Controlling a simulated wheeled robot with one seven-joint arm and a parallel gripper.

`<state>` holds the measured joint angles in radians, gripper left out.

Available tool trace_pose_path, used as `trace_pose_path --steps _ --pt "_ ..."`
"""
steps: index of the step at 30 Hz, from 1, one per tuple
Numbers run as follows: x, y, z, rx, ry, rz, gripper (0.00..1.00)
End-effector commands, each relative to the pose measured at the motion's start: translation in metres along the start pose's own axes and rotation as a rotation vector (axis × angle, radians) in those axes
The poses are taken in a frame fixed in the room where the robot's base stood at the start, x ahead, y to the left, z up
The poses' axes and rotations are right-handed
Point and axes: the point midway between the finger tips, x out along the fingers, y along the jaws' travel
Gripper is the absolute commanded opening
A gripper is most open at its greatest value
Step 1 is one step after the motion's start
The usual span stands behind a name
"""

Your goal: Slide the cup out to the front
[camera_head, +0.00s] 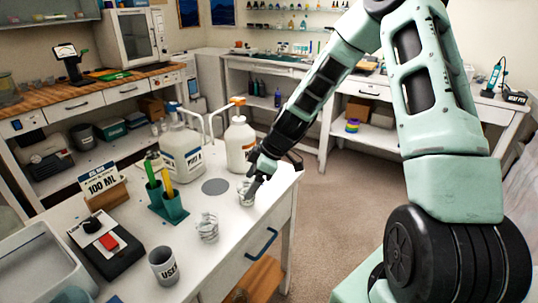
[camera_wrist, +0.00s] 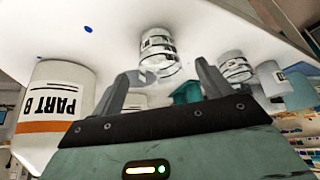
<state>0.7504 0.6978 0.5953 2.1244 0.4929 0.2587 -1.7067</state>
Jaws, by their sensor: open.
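A clear cup with dark markings (camera_head: 245,193) stands on the white table near its right edge, by my gripper (camera_head: 258,178). In the wrist view, which is upside down, this cup (camera_wrist: 158,52) sits between and just beyond the fingertips of my open gripper (camera_wrist: 166,74). Gaps show on both sides of it there. A second similar cup (camera_head: 207,228) stands nearer on the table, and shows in the wrist view to the right (camera_wrist: 235,67). Part of the first cup is hidden by my gripper in the head view.
A white bottle with an orange pump (camera_head: 239,145) stands close behind the gripper; its PART B label (camera_wrist: 58,103) fills the wrist view's left.

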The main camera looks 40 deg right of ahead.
Motion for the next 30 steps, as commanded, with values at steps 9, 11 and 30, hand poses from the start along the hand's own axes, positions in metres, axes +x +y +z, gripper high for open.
trace_pose_path --steps 9,11,30 --pt "-0.076 0.001 0.001 0.002 -0.001 0.005 0.78" --pt "-0.088 0.001 0.001 0.002 -0.002 0.005 0.78" --pt "-0.122 0.0 0.0 0.001 -0.001 0.0 0.78"
